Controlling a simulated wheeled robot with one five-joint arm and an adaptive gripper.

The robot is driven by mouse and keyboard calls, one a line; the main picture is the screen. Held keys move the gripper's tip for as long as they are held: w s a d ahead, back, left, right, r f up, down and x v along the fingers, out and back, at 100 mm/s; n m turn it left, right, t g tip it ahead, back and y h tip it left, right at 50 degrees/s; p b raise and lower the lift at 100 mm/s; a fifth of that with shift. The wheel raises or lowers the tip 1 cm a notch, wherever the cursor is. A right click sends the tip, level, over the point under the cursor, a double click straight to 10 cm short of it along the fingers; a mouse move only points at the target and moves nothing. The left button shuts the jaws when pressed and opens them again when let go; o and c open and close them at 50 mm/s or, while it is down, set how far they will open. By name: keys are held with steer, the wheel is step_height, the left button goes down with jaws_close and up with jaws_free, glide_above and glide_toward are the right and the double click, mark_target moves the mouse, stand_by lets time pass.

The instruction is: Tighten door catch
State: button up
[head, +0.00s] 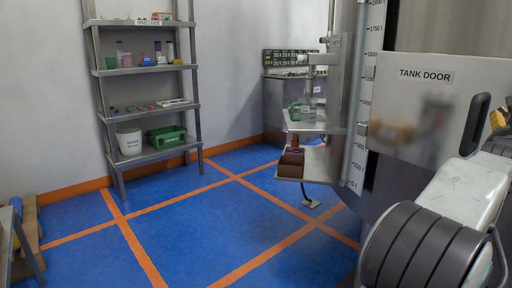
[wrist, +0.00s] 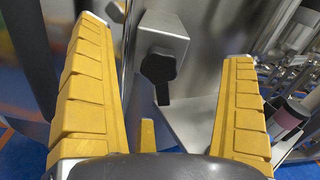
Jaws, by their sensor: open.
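The door catch shows in the wrist view as a black lobed knob (wrist: 158,67) with a short dark bar below it, set on a bright metal block (wrist: 162,38). My gripper (wrist: 165,45) has its yellow ribbed fingers wide apart, one either side of the knob in the picture. Nothing is held between them, and no finger visibly touches the knob. In the head view the grey tank door (head: 410,105) carries a "TANK DOOR" label and a black handle (head: 475,125). My arm covers the lower right there, and the catch cannot be made out.
A steel tank with a graduated scale (head: 362,105) stands left of the door. A tall shelf rack (head: 145,107) stands against the left wall. The blue floor (head: 185,220) with orange lines is clear in the middle.

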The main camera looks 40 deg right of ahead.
steer(key=shift+d, duration=0.15)
steer(key=shift+d+p, duration=0.65)
steer(key=shift+d, duration=0.25)
jaws_close()
steer(key=shift+m, duration=1.4)
jaws_free()
steer(key=shift+a+b, duration=0.1)
steer(key=shift+b, duration=0.2)
steer(key=shift+a+b, duration=0.65)
steer(key=shift+a, duration=0.3)
